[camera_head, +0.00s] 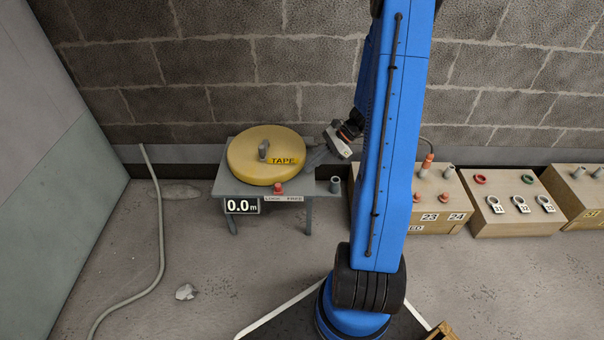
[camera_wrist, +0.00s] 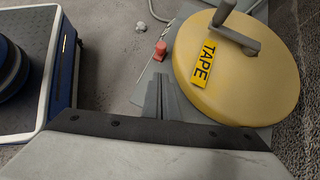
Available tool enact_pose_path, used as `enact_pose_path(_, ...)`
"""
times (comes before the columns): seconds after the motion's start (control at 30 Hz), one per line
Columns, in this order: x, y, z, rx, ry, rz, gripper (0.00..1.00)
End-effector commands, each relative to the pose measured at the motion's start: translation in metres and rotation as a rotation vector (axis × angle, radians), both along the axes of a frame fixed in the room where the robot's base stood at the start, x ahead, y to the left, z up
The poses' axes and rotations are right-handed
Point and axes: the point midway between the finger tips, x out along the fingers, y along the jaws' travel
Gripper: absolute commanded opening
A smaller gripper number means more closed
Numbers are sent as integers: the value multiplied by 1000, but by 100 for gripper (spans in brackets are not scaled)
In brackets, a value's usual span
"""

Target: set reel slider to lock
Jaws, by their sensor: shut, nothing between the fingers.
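The yellow tape reel (camera_head: 262,158) with a grey crank handle sits on a grey stand (camera_head: 228,186) against the wall; the reel also shows in the wrist view (camera_wrist: 235,85). The slider's red knob (camera_head: 278,188) is at the stand's front edge, above a small plate (camera_head: 284,198) reading LOCK and FREE. The knob seems nearer the LOCK word, but its exact setting is hard to tell. It also shows in the wrist view (camera_wrist: 160,48). My gripper (camera_head: 313,157) is shut and empty, right of the reel and apart from the knob; its fingers show in the wrist view (camera_wrist: 160,92).
A display (camera_head: 242,206) reads 0.0 m. A grey cylinder (camera_head: 335,185) stands at the stand's right. Wooden boxes with numbered tags (camera_head: 514,208) line the wall at right. A hose (camera_head: 157,250) and a stone (camera_head: 186,292) lie on otherwise clear floor at left.

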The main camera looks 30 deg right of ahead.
Motion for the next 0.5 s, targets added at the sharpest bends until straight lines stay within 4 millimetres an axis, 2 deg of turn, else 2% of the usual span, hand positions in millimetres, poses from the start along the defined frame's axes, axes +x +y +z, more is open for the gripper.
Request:
enact_pose_path(0.2, -5, -18, 17, 0, -1, -1, 0)
enact_pose_path(0.5, -7, -23, 21, 1, 1, 0, 0)
